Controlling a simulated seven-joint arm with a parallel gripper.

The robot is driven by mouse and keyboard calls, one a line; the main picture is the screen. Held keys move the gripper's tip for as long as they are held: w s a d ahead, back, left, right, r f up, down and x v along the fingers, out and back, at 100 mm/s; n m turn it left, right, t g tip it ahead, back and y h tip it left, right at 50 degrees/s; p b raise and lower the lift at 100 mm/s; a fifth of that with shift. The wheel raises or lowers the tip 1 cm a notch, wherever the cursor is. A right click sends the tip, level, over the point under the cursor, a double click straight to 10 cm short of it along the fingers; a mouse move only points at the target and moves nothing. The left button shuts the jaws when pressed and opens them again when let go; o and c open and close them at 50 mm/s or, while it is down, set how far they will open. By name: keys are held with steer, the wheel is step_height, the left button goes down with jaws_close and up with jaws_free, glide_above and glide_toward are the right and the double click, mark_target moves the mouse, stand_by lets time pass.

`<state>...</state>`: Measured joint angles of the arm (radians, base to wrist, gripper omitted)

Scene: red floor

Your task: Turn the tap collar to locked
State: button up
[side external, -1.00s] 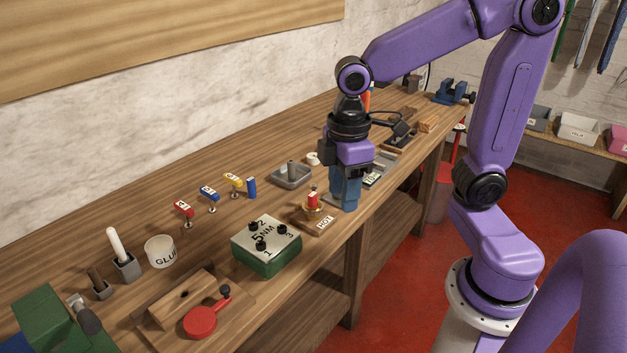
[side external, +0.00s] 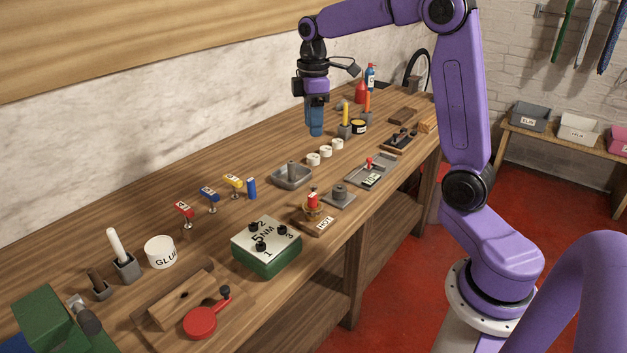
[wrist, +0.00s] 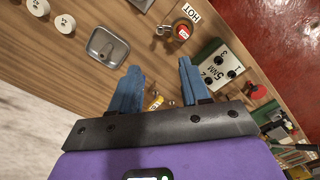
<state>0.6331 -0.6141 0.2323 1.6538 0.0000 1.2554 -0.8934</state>
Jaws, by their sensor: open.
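A small fitting with a red top and brass-coloured base (side external: 312,203) stands on a wooden block with a HOT label (side external: 321,225), near the bench's front edge. It also shows at the top of the wrist view (wrist: 183,32). Beside it is a grey round collar-like part on a flat plate (side external: 339,193). I cannot tell for sure which of these is the tap collar, nor read a locked mark. My gripper (side external: 316,130) is raised above the bench, towards the wall from both parts. In the wrist view its blue fingers (wrist: 160,68) are apart and empty.
A green 5NM box (side external: 266,247) stands left of the HOT block. Coloured flags (side external: 209,194) stand behind. A yellow stick (side external: 346,115) stands upright right of the gripper.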

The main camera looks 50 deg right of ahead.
mark_target(313, 185)
step_height(313, 185, down, 16)
steer(key=shift+f, duration=0.25)
stand_by(0.3)
jaws_close()
